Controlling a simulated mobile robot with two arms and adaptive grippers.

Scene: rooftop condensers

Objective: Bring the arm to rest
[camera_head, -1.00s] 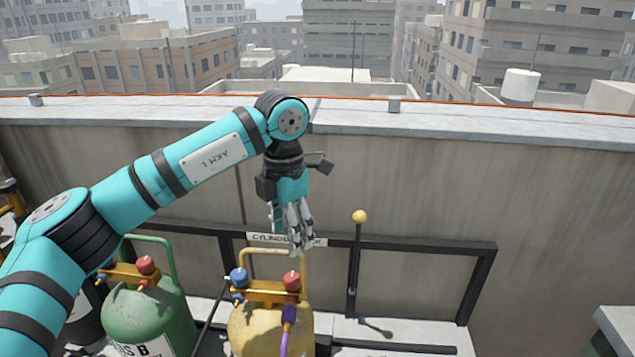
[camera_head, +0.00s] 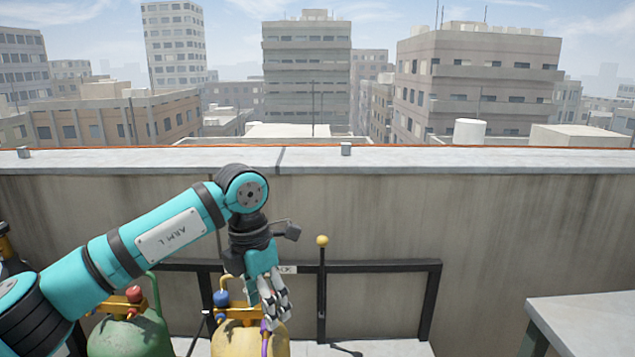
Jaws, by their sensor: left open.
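My left arm (camera_head: 172,236) comes in from the left, bent at a teal joint, and its wrist hangs down. My left gripper (camera_head: 274,318) points downward, open. In the picture it overlaps the top of the yellow cylinder (camera_head: 240,342); I cannot tell whether it touches the cylinder or its fittings. Nothing shows held between its fingers. My right gripper does not show.
A green cylinder (camera_head: 128,338) with a red knob stands left of the yellow one. A black rack frame (camera_head: 432,300) and a yellow-topped lever (camera_head: 322,275) stand before the concrete parapet (camera_head: 520,230). A grey ledge (camera_head: 590,315) is at the lower right.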

